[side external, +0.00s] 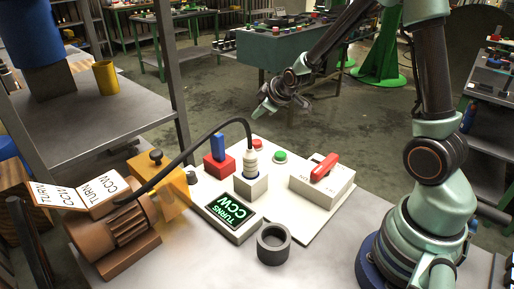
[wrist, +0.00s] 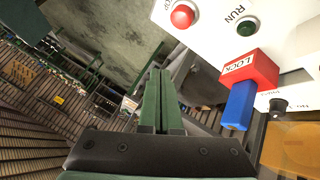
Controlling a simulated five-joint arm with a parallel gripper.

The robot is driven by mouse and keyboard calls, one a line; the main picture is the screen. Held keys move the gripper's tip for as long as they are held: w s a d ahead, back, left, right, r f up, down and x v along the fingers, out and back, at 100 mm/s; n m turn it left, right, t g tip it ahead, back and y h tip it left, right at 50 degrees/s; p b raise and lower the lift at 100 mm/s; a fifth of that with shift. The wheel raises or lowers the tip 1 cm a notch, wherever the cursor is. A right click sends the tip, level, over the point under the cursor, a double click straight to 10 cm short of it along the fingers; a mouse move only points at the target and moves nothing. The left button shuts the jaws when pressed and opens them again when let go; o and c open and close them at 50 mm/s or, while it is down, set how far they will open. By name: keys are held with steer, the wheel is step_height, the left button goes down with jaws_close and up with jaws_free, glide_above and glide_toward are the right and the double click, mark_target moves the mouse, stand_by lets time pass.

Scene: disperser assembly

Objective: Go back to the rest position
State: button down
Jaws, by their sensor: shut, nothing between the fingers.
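My gripper (side external: 267,109) hangs in the air above and behind the white control panel (side external: 312,218), touching nothing. In the wrist view its two green fingers (wrist: 160,95) lie together, shut and empty. A red block with a blue upright handle (side external: 218,150) stands on the panel; in the wrist view the red block (wrist: 250,68) reads LOCK. A red button (side external: 257,144) and a green button (side external: 280,156) sit at the panel's far edge. A white box with a red lever (side external: 324,168) is at the right. A cable plug (side external: 250,160) stands in a white socket block.
A brown motor (side external: 119,229) with a paper sign (side external: 80,192) stands at the left. A dark grey ring (side external: 273,245) lies in front. A metal post (side external: 170,70) and shelf are at the left. Air around my gripper is clear.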

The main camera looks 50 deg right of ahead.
steer(key=s+a+r+m+g, duration=0.1)
steer(key=s+a+r, duration=0.2)
steer(key=s, duration=0.4)
steer(key=s+a+r+m+g+y, duration=0.1)
steer(key=s+a+r+m, duration=0.1)
steer(key=s+a+r, duration=0.2)
steer(key=s+a+r+m+g+y, duration=0.1)
steer(key=s+a+r, duration=0.3)
steer(key=s, duration=0.6)
steer(key=shift+a+r+m, duration=0.2)
steer(key=shift+r+m, duration=0.2)
steer(key=shift+r, duration=0.05)
steer(key=shift+w, duration=0.1)
